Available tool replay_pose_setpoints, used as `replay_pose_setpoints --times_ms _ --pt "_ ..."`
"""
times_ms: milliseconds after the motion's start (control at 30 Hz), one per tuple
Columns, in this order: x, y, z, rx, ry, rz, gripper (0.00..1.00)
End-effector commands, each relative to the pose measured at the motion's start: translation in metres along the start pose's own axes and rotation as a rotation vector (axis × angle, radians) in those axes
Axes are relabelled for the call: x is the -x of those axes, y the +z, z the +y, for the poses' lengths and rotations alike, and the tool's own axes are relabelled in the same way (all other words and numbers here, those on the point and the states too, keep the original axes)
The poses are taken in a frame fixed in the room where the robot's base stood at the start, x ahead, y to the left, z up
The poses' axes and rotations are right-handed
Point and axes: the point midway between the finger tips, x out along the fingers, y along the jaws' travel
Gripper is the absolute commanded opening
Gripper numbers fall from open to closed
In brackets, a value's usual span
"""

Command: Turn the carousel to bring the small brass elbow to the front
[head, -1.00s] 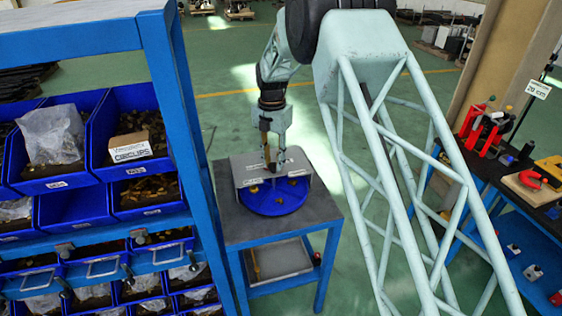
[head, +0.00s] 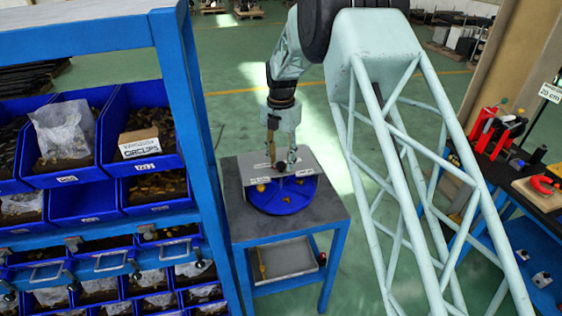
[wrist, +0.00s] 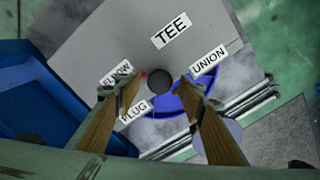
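The carousel is a blue disc (head: 283,203) on a small grey-topped table, partly under a grey cover plate (head: 246,165). Small brass-coloured pieces (head: 287,199) lie on its exposed front part; which of them is the elbow is too small to tell. In the wrist view the plate (wrist: 90,50) carries labels TEE, UNION, ELBOW (wrist: 115,74) and PLUG, set around a dark round knob (wrist: 160,81). My gripper (head: 281,168) points down over the plate. In the wrist view its fingers stand apart on either side of the knob, with narrow gaps showing. The blue disc (wrist: 200,92) shows partly behind the right finger.
A blue rack with bins (head: 75,205) of parts stands close on the left of the table (head: 232,215). A tray (head: 288,258) sits on the table's lower shelf. A workbench with red tools (head: 495,130) is at the right. Green floor lies open behind.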

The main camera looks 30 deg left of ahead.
Motion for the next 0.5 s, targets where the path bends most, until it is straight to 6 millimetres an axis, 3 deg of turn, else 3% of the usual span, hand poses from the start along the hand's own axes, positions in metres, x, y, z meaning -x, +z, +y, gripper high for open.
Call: replay_pose_setpoints --times_ms 267,500 --pt "0.021 0.000 0.000 0.000 0.001 -0.001 0.37" --pt "0.054 0.001 0.001 0.000 0.002 -0.002 0.37"
